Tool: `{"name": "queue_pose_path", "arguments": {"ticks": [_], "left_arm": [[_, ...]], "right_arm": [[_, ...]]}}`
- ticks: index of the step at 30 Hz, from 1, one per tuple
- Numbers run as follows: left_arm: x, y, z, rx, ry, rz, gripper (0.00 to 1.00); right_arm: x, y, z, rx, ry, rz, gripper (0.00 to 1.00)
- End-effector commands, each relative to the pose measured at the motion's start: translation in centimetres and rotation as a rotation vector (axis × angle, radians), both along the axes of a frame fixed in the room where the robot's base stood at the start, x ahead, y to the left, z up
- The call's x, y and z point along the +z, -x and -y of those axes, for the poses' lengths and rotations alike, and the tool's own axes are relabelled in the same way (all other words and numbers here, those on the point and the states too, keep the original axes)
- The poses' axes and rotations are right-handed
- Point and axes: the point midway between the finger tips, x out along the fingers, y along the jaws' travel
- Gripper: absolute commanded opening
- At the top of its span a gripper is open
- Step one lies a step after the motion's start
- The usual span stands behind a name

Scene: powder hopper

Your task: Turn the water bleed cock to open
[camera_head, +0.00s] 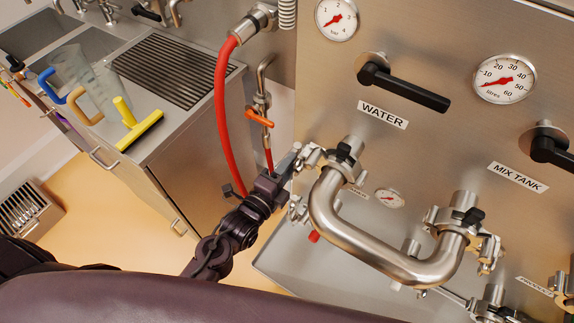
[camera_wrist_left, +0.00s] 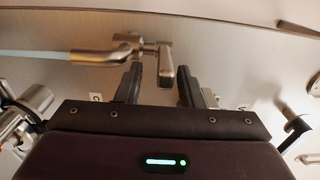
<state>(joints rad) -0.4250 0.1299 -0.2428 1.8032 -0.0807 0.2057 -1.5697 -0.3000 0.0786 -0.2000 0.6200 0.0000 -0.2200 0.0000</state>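In the left wrist view, a small metal cock (camera_wrist_left: 124,47) sits on the panel with a pale tube running left from it. Its stubby lever (camera_wrist_left: 166,65) points down the picture, between the two dark fingers of my left gripper (camera_wrist_left: 158,82). The fingers are apart, with visible gaps on both sides of the lever. In the head view my left gripper (camera_head: 283,168) is at the left edge of the steel panel, beside the curved pipe's upper clamp. The cock is not clear there, largely hidden around the gripper. My right gripper is not in view.
The thick curved steel pipe (camera_head: 385,255) stands out just right of the gripper. A red hose (camera_head: 221,110) and an orange-handled valve (camera_head: 260,118) are close on the left. Black handles marked WATER (camera_head: 405,88) and MIX TANK (camera_head: 550,150) are higher on the panel.

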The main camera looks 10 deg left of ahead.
Motion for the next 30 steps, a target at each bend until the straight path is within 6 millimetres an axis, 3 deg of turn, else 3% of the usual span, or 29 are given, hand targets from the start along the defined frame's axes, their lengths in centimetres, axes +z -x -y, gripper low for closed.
{"name": "queue_pose_path", "arguments": {"ticks": [5, 19, 30], "left_arm": [[0.2, 0.5, -0.3, 0.003, -0.002, 0.002, 0.35], [0.4, 7.7, -3.0, 0.004, -0.001, 0.004, 0.35], [0.3, 8.3, -3.3, 0.005, -0.001, 0.007, 0.35]], "right_arm": [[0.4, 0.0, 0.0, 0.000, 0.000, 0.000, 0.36], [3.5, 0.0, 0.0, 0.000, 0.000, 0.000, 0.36], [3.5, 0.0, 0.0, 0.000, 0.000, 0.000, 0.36]]}}
